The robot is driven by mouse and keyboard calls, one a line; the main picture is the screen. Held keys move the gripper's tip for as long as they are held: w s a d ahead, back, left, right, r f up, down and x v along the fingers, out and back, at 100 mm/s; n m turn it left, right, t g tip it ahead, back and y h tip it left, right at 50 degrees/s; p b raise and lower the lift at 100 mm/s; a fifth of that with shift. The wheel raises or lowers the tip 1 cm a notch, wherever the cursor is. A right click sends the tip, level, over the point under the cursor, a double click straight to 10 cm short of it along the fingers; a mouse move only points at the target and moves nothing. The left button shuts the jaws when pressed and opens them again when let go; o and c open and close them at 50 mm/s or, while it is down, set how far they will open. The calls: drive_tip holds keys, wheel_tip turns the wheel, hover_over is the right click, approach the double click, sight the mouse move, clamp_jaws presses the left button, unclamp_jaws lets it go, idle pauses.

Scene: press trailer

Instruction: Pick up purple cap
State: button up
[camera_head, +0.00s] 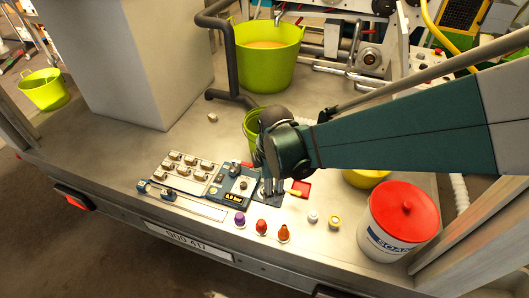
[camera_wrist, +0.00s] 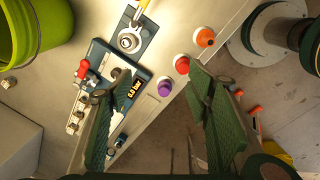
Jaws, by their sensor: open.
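The purple cap (camera_head: 240,219) stands near the front edge of the trailer bed, at the left end of a short row of caps. In the wrist view the purple cap (camera_wrist: 165,88) shows between my two green fingers, nearer the right one, with nothing touching it that I can see. My gripper (camera_head: 272,184) is above the blue gauge device, behind and to the right of the cap. In the wrist view my gripper (camera_wrist: 158,76) is open and empty, fingers spread wide.
A red cap (camera_head: 261,226) and an orange cap (camera_head: 283,233) stand just right of the purple one. The blue gauge device (camera_head: 233,186) lies behind it. A red-lidded bucket (camera_head: 400,222) stands at the right. The trailer edge drops off in front.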

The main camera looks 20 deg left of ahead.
sight(239, 215)
drive_tip(key=s+a+f+n, duration=0.1)
drive_tip(key=a+f+n, duration=0.1)
drive_tip(key=a+f, duration=0.1)
drive_tip(key=s+a+f+n+b, duration=0.1)
drive_tip(key=s+a+f+n, duration=0.1)
drive_tip(key=a+f, duration=0.1)
drive_tip(key=s+a+f+n+g+b, duration=0.1)
drive_tip(key=s+a+f+n, duration=0.1)
drive_tip(key=f, duration=0.3)
drive_tip(key=shift+a+f+h, duration=0.35)
drive_tip(key=shift+a+h, duration=0.05)
drive_tip(key=shift+a, duration=0.45)
drive_tip(key=shift+f+b, duration=0.6)
drive_tip(key=shift+f, duration=0.65)
drive_tip(key=shift+f, duration=0.1)
drive_tip(key=shift+s+f+b, duration=0.2)
drive_tip(key=shift+f+b, duration=0.7)
drive_tip(key=shift+f, duration=1.65)
drive_tip(key=shift+c, duration=0.2)
drive_tip(key=c, duration=1)
